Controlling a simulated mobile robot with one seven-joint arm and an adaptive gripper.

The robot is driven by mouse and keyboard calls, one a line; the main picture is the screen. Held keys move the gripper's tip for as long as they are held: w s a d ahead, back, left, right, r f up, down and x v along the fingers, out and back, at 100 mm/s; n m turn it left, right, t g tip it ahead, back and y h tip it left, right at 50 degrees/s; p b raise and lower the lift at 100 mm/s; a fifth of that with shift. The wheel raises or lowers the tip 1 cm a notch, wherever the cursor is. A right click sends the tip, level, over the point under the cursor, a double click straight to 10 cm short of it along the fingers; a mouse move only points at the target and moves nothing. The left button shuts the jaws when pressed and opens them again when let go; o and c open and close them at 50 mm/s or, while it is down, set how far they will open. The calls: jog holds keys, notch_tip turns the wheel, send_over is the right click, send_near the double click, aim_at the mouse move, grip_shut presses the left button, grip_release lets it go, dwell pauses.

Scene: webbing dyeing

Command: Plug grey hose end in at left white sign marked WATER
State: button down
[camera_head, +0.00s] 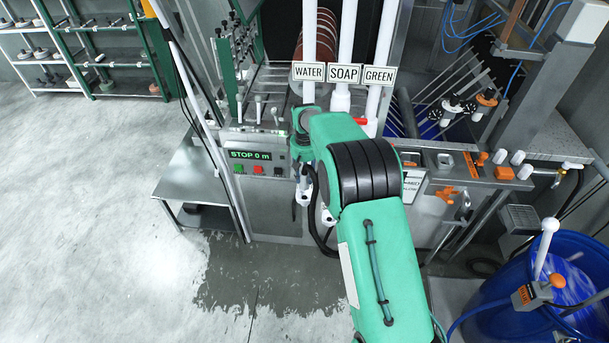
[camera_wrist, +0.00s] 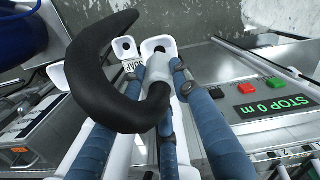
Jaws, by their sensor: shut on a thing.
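The WATER sign (camera_head: 309,71) is the left of three white signs, beside the SOAP sign (camera_head: 343,73) and the GREEN sign (camera_head: 379,75). My gripper (camera_head: 303,168) is low in front of the machine, below the WATER sign, partly hidden by my arm. In the wrist view my gripper (camera_wrist: 157,72) is shut on the grey hose end (camera_wrist: 160,66), between its blue fingers. The black hose (camera_wrist: 105,60) curves away from it. The hose end is close to a white pipe mouth (camera_wrist: 157,45), beside another with a small SOAP label. I cannot tell whether it is inserted.
The control panel (camera_head: 258,163) reads STOP 0 m, just left of my gripper. A blue barrel (camera_head: 575,250) stands at the lower right. White pipes and a metal frame crowd the machine front. The floor at left is open, with a wet patch (camera_head: 255,270).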

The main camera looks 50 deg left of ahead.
aim_at(304, 186)
jog(key=shift+f+b, duration=0.95)
jog(key=shift+f, duration=2.2)
jog(key=shift+f, duration=0.1)
jog(key=c, duration=1.2)
grip_release()
notch_tip(304, 186, up, 12)
jog(key=shift+f, duration=0.1)
